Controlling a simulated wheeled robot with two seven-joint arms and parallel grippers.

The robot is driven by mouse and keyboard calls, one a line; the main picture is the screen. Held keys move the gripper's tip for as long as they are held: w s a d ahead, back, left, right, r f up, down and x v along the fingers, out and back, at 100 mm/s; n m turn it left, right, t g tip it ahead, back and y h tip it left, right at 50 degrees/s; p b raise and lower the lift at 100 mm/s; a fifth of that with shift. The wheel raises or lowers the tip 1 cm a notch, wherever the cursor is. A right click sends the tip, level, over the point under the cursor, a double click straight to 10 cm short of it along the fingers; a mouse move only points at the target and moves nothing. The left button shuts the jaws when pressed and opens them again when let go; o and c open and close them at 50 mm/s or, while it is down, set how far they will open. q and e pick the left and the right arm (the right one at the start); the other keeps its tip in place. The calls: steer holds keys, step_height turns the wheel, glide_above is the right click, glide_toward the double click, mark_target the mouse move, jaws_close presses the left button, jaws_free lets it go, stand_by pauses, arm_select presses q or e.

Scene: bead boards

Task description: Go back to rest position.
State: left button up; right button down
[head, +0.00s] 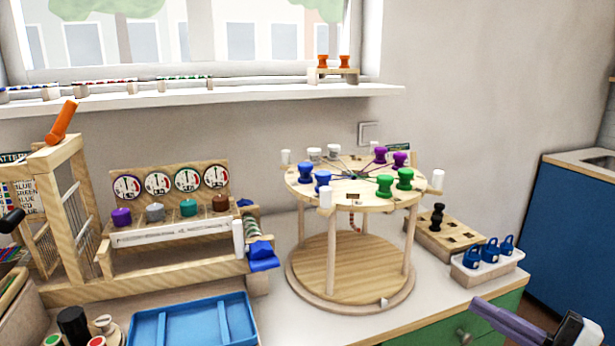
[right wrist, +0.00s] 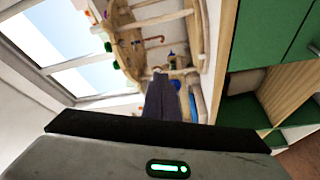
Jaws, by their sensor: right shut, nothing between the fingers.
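My right gripper (head: 482,305) shows at the lower right of the head view, in front of the green cabinet and off the counter's front edge. Its fingers are dark purple-grey, shut and empty. They also show in the right wrist view (right wrist: 160,82), pointing toward the round bead stand, with nothing held. My left gripper is not in the head view.
The round two-tier wooden stand (head: 325,268) with coloured spools stands mid-counter. A tray of blue padlocks (head: 487,275) and a peg block (head: 428,237) lie right of it. A blue tray (head: 193,309) and wooden frame (head: 72,292) are at left. Green drawers (head: 497,315) face the front.

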steer(key=s+a+f+m+h, duration=0.2)
steer(key=s+f+m+h, duration=0.1)
steer(key=f+m, duration=0.3)
steer(key=s+a+f+m+h, duration=0.3)
steer(key=f, duration=0.5)
steer(key=s+a+f+m+h, duration=0.25)
steer(key=f+m, duration=0.25)
steer(key=f, duration=0.3)
steer(key=s+a+f+m+g, duration=0.2)
steer(key=s+a+f+g, duration=0.1)
steer(key=s+a+f, duration=0.1)
steer(key=s+a+f+m+g+p, duration=0.1)
steer(key=s+a+f+m+g, duration=0.2)
steer(key=s, duration=0.6)
steer(key=a+f+h, duration=0.1)
steer(key=a+f, duration=0.1)
steer(key=a, duration=0.1)
steer(key=shift+a, duration=0.15)
